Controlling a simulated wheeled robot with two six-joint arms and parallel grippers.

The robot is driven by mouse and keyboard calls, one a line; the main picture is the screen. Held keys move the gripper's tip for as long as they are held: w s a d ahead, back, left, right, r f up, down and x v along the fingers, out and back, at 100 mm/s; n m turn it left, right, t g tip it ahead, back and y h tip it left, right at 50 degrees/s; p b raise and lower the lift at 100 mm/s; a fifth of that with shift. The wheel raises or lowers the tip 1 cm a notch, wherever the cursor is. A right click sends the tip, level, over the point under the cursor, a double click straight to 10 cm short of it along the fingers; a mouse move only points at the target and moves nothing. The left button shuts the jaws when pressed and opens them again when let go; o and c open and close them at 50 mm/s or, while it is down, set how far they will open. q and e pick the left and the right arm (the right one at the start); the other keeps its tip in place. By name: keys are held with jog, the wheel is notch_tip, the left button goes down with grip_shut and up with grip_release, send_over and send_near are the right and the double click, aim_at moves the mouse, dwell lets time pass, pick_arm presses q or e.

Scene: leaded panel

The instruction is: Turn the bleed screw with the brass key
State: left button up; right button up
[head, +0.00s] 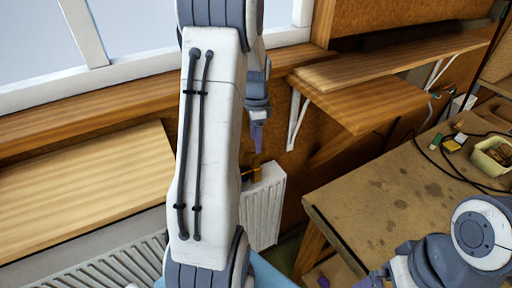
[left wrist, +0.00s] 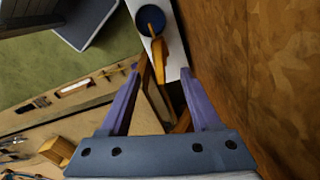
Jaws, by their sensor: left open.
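A white radiator (head: 262,208) stands below the wooden wall, left of the workbench. A small brass-coloured piece (head: 256,174), which looks like the key, is at its upper edge. In the left wrist view a brass-orange piece (left wrist: 160,62) sits beside a dark blue round fitting (left wrist: 150,20) with a brown centre. The bleed screw itself cannot be made out. My left gripper (head: 257,146) points down just above the brass piece. Its purple fingers (left wrist: 160,76) are apart, with the brass piece beyond and between their tips. My right gripper (head: 377,276) shows only partly at the bottom edge.
The workbench (head: 385,205) at right holds a pale tub (head: 492,156), small blocks and a dark cable. Wooden shelves (head: 370,100) jut from the wall above it. A wooden sill board (head: 85,190) and a larger radiator (head: 110,268) are at left.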

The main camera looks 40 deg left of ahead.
aim_at(256, 156)
pick_arm(q)
notch_tip(256, 156, down, 7)
jog(key=shift+f+p, duration=0.1)
jog(key=shift+p, duration=0.75)
grip_shut()
jog(key=c, duration=0.7)
grip_release()
grip_shut()
jog(key=shift+r+p, duration=1.3)
jog(key=shift+r, duration=0.35)
jog(key=shift+r, duration=0.1)
